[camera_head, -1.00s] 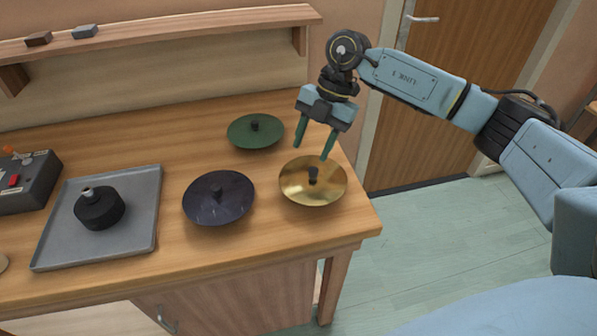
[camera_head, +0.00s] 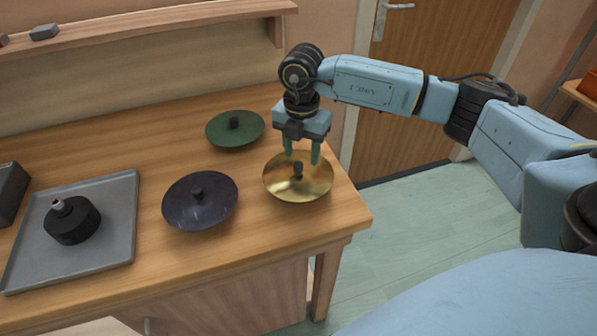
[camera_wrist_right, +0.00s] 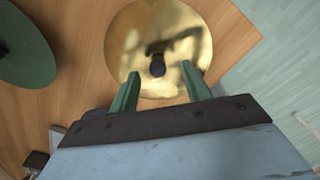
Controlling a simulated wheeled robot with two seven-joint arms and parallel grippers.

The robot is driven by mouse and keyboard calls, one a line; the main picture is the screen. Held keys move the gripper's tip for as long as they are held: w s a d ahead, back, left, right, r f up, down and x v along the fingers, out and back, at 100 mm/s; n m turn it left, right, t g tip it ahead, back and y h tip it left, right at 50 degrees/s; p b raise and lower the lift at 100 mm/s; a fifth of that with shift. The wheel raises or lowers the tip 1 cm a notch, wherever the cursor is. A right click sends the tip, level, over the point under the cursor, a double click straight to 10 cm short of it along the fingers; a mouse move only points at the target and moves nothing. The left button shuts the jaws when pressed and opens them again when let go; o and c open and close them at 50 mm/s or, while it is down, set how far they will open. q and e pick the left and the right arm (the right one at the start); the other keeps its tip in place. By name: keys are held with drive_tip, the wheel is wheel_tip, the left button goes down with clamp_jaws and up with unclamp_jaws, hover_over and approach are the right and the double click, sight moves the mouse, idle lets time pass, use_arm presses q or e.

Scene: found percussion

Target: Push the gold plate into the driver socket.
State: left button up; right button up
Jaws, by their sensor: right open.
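The gold plate (camera_head: 283,184) is a shallow round disc with a dark knob (camera_head: 297,170) in its middle, lying near the table's right end. My right gripper (camera_head: 301,160) is open, its green fingers pointing down over the plate's far part, close to the knob. In the right wrist view the gold plate (camera_wrist_right: 125,42) lies beyond the two parted fingertips (camera_wrist_right: 162,76), with the knob showing between them. A black round body with a metal-tipped stub (camera_head: 73,222), perhaps the driver, stands on a grey tray (camera_head: 118,240) at the left. My left gripper does not show.
A dark purple plate (camera_head: 182,210) with a knob lies between the tray and the gold plate. A green plate (camera_head: 222,138) lies behind it; it also shows in the right wrist view (camera_wrist_right: 28,60). A shelf (camera_head: 160,33) runs along the wall. The table's right edge is close to the gold plate.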

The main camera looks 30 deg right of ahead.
sight(298, 164)
drive_tip(key=f, duration=0.2)
drive_tip(key=shift+a+f, duration=0.4)
drive_tip(key=shift+f, duration=0.55)
clamp_jaws()
